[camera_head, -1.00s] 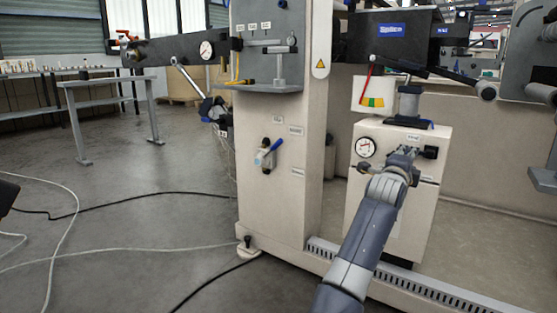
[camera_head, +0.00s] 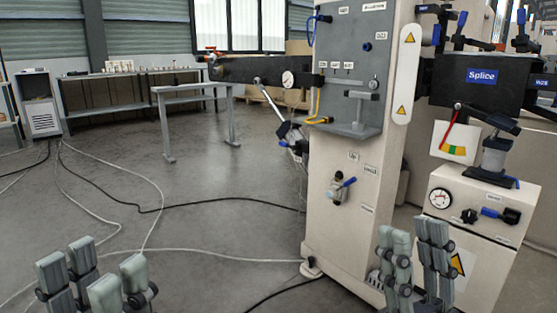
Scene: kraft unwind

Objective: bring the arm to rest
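My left gripper (camera_head: 97,270) is at the lower left of the head view, fingers pointing up, open and empty over the grey floor. My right gripper (camera_head: 412,255) is at the lower right, fingers up, open with a narrow gap and nothing between them. It shows in front of the machine's cream base and touches nothing that I can see. Most of both arms is below the picture edge. The cream cabinet (camera_head: 460,240) behind the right gripper carries a round gauge (camera_head: 440,198) and a blue-handled black fitting (camera_head: 500,215).
The machine's cream column (camera_head: 340,235) stands right of centre, with a blue-handled valve (camera_head: 342,188) on its face. A grey table (camera_head: 190,89) and a long bench stand at the back left. Cables (camera_head: 150,208) lie on the otherwise open floor.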

